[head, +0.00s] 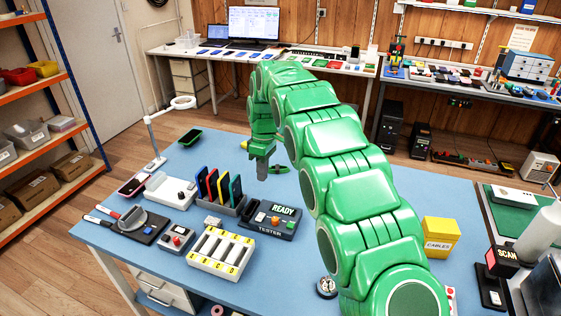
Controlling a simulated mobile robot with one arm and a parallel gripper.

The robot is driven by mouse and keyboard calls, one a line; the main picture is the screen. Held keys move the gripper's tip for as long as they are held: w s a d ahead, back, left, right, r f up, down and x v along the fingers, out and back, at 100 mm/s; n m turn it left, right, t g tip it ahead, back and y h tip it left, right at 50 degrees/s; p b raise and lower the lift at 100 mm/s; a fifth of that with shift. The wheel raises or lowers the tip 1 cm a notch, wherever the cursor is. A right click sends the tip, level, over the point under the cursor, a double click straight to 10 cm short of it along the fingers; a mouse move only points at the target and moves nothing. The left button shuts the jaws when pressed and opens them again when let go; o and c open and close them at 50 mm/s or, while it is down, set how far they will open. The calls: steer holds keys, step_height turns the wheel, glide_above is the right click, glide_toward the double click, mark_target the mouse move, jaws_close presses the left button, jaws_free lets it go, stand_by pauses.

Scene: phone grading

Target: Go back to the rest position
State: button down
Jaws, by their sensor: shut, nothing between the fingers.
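My green arm crosses the middle of the head view, reaching out over the blue table (110,239). My gripper (263,178) points down above the table, beyond the tester and to the right of the phone rack. Its fingers look small and dark from here. They are shut with nothing visible between them. The arm hides part of the table to its right.
A rack with colored phones (225,204), a tester (270,220) reading READY, and a white slotted tray (220,250) stand left of my arm. A yellow cables box (440,238) stands to the right.

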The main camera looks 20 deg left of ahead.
steer(key=s+d+r+m, duration=0.3)
steer(key=s+d+r, duration=0.1)
steer(key=d, duration=0.6)
steer(key=s+d+r+m, duration=0.3)
steer(key=s+d+r, duration=0.1)
steer(key=d, duration=0.6)
steer(key=s+d+r+m, duration=0.3)
steer(key=d+r, duration=0.1)
steer(key=d, duration=0.6)
steer(key=s+d+f+m, duration=0.1)
steer(key=s+d+m, duration=0.2)
steer(key=s, duration=0.7)
steer(key=s+d+f+m, duration=0.1)
steer(key=s+d+m, duration=0.2)
steer(key=s+d, duration=0.4)
steer(key=s+d+f+m, duration=0.1)
steer(key=s+d+m, duration=0.2)
steer(key=s, duration=1)
steer(key=d, duration=0.2)
steer(key=shift+d+f, duration=0.3)
steer(key=shift+d, duration=0.05)
